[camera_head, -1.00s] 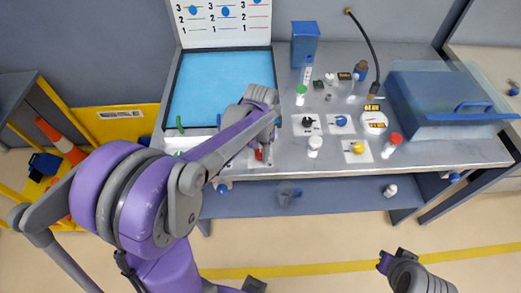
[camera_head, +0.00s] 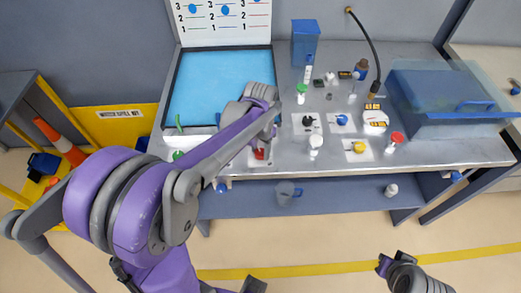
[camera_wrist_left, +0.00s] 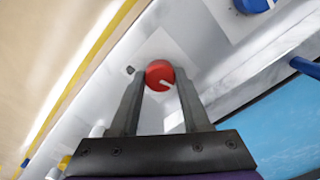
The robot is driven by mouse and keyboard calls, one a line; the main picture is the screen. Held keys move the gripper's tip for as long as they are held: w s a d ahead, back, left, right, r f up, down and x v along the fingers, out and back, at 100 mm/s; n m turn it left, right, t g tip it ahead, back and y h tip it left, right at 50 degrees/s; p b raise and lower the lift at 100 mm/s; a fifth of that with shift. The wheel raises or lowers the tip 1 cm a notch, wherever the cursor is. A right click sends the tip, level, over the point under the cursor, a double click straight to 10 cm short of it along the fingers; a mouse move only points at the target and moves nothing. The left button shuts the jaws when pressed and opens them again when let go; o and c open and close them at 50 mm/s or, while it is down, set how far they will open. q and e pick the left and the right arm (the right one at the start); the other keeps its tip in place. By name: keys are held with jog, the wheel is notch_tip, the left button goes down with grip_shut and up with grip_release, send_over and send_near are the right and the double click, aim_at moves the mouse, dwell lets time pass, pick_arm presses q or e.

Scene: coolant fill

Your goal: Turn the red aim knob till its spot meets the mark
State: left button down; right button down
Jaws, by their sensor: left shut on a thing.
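The red aim knob (camera_wrist_left: 160,75) shows in the left wrist view between the two fingers of my left gripper (camera_wrist_left: 159,84). A short white line on the knob's face points to the lower right. A small dark spot (camera_wrist_left: 130,70) lies on the pale surface left of the knob, apart from that line. In the head view the red knob (camera_head: 259,154) is at the bench's front left, partly hidden by my left gripper (camera_head: 261,141). My right gripper (camera_head: 388,261) is away from the bench, over the floor; its jaw gap is unclear.
A blue knob (camera_head: 342,119), a black knob (camera_head: 307,120) and a yellow knob (camera_head: 359,147) sit on plates to the right. White bottles (camera_head: 315,143) stand nearby. A blue panel (camera_head: 222,85) lies behind my left arm. A blue-lidded box (camera_head: 440,92) fills the bench's right.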

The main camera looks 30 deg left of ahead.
aim_at(260, 152)
pick_arm(q)
jog(key=n+b, duration=0.1)
jog(key=n, duration=0.4)
jog(key=shift+n, duration=0.3)
dwell(0.4)
jog(key=shift+c, duration=1.9)
grip_release()
jog(key=shift+r, duration=0.1)
notch_tip(260, 152, up, 11)
jog(key=shift+p, duration=0.35)
